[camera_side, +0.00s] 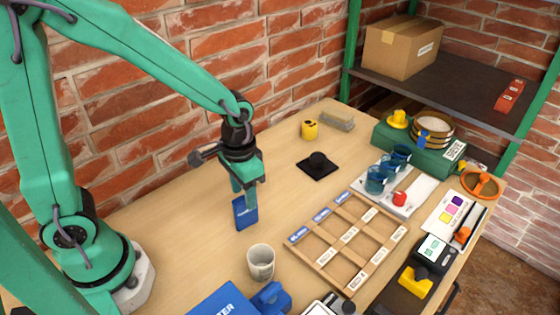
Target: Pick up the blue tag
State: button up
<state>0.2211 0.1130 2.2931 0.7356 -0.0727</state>
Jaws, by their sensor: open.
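A flat blue tag (243,219) lies on the wooden table, left of the middle of the view. My gripper (244,197) points down over it, and its green fingers cover part of the tag's upper area. The fingers are apart, one to each side. I cannot tell whether the fingertips touch the tag or the table. A smaller blue piece (424,138) shows on the front of the round sieve at the back right.
A speckled cup (261,263) stands in front of the gripper. A wooden divided tray (350,280) lies to the right. A black plate with a knob (318,165) and a yellow item (309,130) stand behind. A green case (411,153) is at the back right. Bare table surrounds the tag.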

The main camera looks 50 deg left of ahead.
jog(key=shift+f, duration=2.6)
grip_shut()
jog(key=shift+r, duration=0.1)
jog(key=shift+w+r, duration=0.1)
jog(key=shift+r, duration=0.55)
notch_tip(320, 180, up, 3)
jog(key=shift+f, duration=0.15)
jog(key=s+d+r, duration=0.6)
jog(key=s+d, duration=0.2)
jog(key=shift+d+r, duration=0.25)
jog(key=shift+r, duration=0.15)
